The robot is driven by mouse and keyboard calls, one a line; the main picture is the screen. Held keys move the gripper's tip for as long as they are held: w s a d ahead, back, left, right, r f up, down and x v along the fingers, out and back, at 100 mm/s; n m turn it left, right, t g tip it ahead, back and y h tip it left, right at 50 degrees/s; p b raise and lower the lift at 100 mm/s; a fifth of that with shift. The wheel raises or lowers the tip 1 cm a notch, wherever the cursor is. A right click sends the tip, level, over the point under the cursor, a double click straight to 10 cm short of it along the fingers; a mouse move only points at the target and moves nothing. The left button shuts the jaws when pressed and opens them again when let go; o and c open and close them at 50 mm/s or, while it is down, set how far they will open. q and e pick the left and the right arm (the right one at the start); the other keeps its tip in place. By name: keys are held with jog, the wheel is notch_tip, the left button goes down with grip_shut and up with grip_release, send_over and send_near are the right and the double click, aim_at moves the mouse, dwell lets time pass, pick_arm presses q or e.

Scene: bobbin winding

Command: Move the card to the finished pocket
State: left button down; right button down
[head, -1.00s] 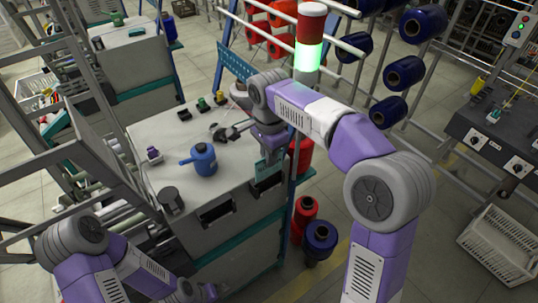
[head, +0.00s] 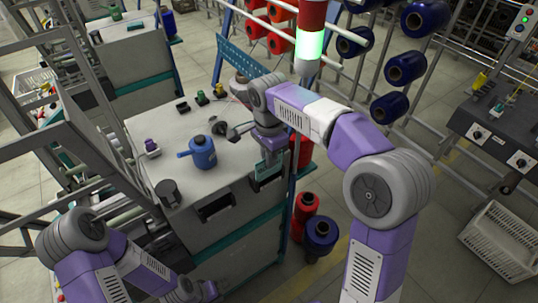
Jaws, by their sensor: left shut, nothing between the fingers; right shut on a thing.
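The teal card (head: 268,169) is upright at the front right corner of the grey machine top. My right gripper (head: 268,153) is shut on its upper part. The card is over the right dark pocket (head: 266,184) on the machine's front face; I cannot tell whether its lower edge is inside. A second dark pocket (head: 216,207) is on the same face, further left, and looks empty. My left gripper (head: 206,291) is low at the bottom of the picture, away from the card, shut and empty.
On the machine top (head: 180,130) stand a blue can (head: 202,152), a dark cylinder (head: 168,192) and a small purple item (head: 151,147). Red (head: 305,206) and blue (head: 321,236) spools stand on the floor to the right. A signal tower (head: 310,45) is lit green behind my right arm.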

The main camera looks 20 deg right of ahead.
jog(key=shift+f+b, duration=0.65)
jog(key=shift+f, duration=0.55)
jog(key=shift+f, duration=0.15)
jog(key=shift+f, duration=0.3)
jog(key=c, duration=1.1)
grip_release()
notch_tip(320, 180, up, 8)
jog(key=p, duration=0.3)
jog(key=shift+f, duration=0.15)
